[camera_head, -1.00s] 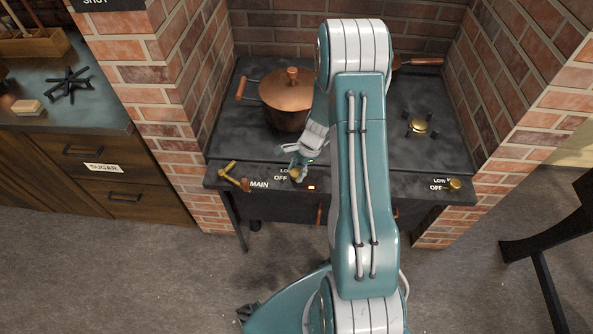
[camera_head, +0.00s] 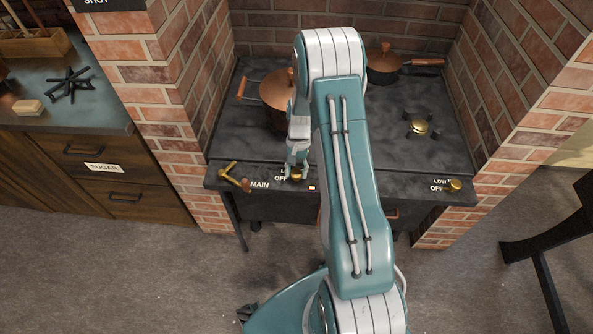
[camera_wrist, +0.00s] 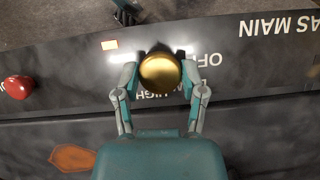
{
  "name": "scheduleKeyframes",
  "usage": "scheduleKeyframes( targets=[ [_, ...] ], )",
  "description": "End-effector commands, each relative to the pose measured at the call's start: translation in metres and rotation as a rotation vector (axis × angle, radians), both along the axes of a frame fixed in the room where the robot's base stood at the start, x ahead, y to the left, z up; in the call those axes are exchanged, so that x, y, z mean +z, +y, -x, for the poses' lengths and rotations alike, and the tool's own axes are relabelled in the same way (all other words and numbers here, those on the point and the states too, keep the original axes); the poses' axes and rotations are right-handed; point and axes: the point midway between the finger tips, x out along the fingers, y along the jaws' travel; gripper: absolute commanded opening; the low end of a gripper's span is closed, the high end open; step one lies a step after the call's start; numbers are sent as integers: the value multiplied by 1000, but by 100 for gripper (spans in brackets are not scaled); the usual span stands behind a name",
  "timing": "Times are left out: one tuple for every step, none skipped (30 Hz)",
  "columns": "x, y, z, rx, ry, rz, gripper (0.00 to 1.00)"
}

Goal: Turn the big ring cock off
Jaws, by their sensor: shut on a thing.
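The big ring cock is a round brass knob (camera_wrist: 160,73) on the stove's dark front ledge, beside the OFF and LOW/HIGH lettering; it also shows in the head view (camera_head: 297,177). My gripper (camera_wrist: 158,62) comes down over it with one finger on each side, shut on the knob. In the head view my gripper (camera_head: 296,171) stands nearly upright above the ledge and partly covers the knob and lettering. I cannot tell which way the knob is turned.
A brass lever (camera_head: 229,174) marked MAIN is to the left. Another brass cock (camera_head: 455,186) is at the right end. A lit indicator (camera_head: 312,188) sits close right of the knob. A large copper pot (camera_head: 276,91) and smaller pan (camera_head: 385,60) stand on the stove (camera_head: 440,158).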

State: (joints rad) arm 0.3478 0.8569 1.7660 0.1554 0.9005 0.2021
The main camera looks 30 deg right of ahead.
Motion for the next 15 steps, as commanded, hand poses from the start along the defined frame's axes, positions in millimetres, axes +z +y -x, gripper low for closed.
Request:
scheduleKeyframes(
  targets=[
    [-1, 1, -2, 44, -6, 2, 6],
    [-1, 1, -2, 74, -6, 2, 6],
    [-1, 1, -2, 112, -6, 2, 6],
    [-1, 1, -2, 140, -6, 2, 6],
    [-1, 1, -2, 168, -6, 2, 6],
    [0, 1, -2, 205, -6, 2, 6],
    [0, 1, -2, 235, -6, 2, 6],
    [0, 1, -2, 263, -5, 3, 6],
    [0, 2, -2, 302, -6, 2, 6],
    [0, 2, -2, 330, -6, 2, 6],
    [0, 2, -2, 359, -6, 2, 6],
    [0, 2, -2, 396, -5, 3, 6],
    [0, 2, -2, 424, -6, 2, 6],
    [0, 2, -3, 451, -5, 2, 6],
    [0, 2, -3, 488, -5, 2, 6]
  ],
)
